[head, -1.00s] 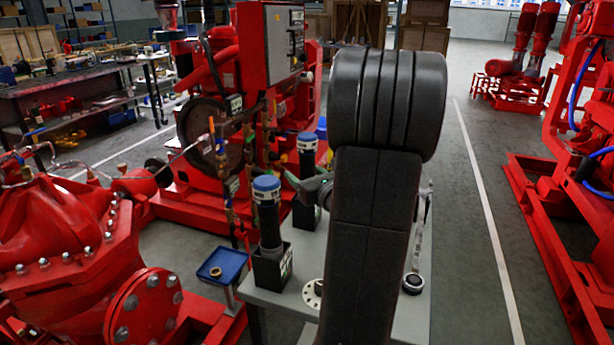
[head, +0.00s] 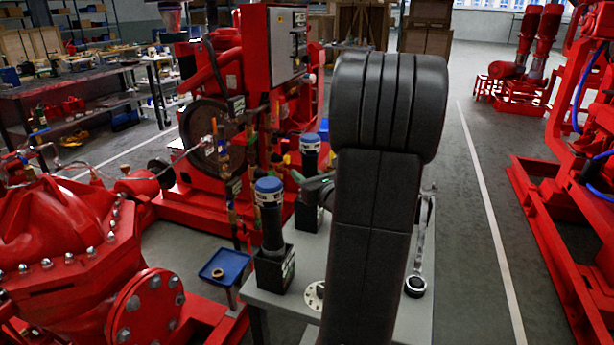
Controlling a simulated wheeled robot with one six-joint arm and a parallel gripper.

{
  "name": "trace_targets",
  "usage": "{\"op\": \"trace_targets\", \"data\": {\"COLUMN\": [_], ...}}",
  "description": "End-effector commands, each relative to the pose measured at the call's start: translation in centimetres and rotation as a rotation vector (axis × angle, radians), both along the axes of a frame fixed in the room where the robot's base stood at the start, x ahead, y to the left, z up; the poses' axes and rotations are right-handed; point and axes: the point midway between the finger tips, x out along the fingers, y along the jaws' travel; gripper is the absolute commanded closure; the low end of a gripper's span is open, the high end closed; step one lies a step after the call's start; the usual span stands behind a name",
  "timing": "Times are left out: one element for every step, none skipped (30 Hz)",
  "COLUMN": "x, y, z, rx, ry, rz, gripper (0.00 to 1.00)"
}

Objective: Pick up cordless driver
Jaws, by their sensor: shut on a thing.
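My own dark arm blocks the middle of the head view, and my gripper is hidden behind it. A grey-green piece (head: 318,188) shows at the arm's left edge above the grey table; I cannot tell whether it is part of a cordless driver. Two dark upright cylinders with blue tops stand in black holders on the table, one nearer (head: 270,215) and one farther back (head: 310,160). I cannot tell for sure whether either is the cordless driver.
The grey table (head: 275,305) also carries a pale flanged disc (head: 314,296) and a ring-ended tool (head: 416,284) at its right. A blue tray (head: 224,266) with a small ring is at its left. Red pumps (head: 70,250) stand at left; open floor (head: 465,240) lies right.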

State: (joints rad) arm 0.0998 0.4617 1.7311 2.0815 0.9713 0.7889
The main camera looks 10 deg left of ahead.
Motion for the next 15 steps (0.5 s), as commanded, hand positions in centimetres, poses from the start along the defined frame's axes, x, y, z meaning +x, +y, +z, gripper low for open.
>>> {"op": "trace_targets", "data": {"x": [0.0,0.0,0.0,0.0,0.0,0.0,0.0,0.0,0.0,0.0,0.0,0.0,0.0,0.0,0.0], "y": [0.0,0.0,0.0,0.0,0.0,0.1,0.0,0.0,0.1,0.1,0.1,0.1,0.1,0.1,0.1], "z": [0.6,0.8,1.2,1.5,1.9,2.5,3.0,3.4,4.1,4.7,5.3,6.0,6.6,7.2,8.0], "rx": [0.000,0.000,0.000,0.000,0.000,0.001,0.000,0.000,-0.001,0.000,0.001,-0.001,-0.001,0.000,-0.001], "ry": [-0.005,-0.006,-0.006,-0.006,-0.006,-0.007,-0.008,-0.008,-0.008,-0.009,-0.010,-0.008,-0.008,-0.009,-0.010], "rz": [0.001,0.001,0.001,0.001,0.002,0.001,0.001,0.001,0.001,0.002,0.002,0.001,0.001,0.002,0.002], "gripper": [1.00,1.00,1.00,1.00,1.00,1.00,1.00,1.00,1.00,1.00,1.00,1.00,1.00,1.00,1.00]}}
